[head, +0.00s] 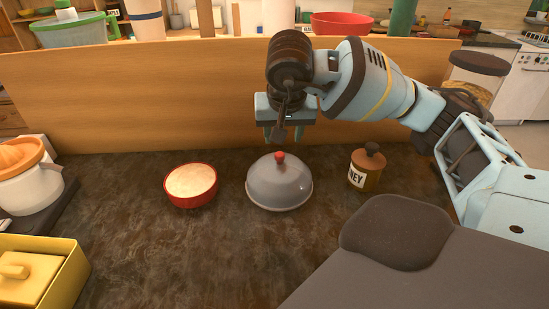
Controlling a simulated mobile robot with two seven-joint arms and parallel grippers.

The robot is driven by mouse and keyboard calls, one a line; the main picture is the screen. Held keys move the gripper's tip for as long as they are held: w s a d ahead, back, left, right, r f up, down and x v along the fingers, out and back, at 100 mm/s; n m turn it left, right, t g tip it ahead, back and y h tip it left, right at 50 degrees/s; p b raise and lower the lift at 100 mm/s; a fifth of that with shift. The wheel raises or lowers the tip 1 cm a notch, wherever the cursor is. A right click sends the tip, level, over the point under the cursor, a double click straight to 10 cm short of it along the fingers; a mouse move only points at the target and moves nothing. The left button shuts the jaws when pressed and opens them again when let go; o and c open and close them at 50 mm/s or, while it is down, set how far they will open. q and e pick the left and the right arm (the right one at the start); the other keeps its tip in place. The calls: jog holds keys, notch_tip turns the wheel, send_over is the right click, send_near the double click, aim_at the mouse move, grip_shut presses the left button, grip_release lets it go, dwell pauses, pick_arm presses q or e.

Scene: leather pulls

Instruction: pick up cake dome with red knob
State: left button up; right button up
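The cake dome (279,187) is a grey, shiny dome with a red knob (280,156) on top. It sits upright on the dark counter in the middle of the head view. My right gripper (284,134) points down just above and behind the knob in the picture, apart from it. Its two teal fingers are spread, with nothing seen held between them; a dark part of the gripper hides some of the gap. My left gripper is not in view.
A red bowl with pale contents (191,186) stands left of the dome. A brown honey jar (366,170) stands to its right. A wooden panel (150,95) rises behind. A yellow butter dish (66,276) and a juicer (30,185) are at the left. The front counter is clear.

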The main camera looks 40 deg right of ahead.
aim_at(280, 154)
jog(key=shift+x, duration=3.85)
jog(key=shift+a, duration=0.2)
grip_shut()
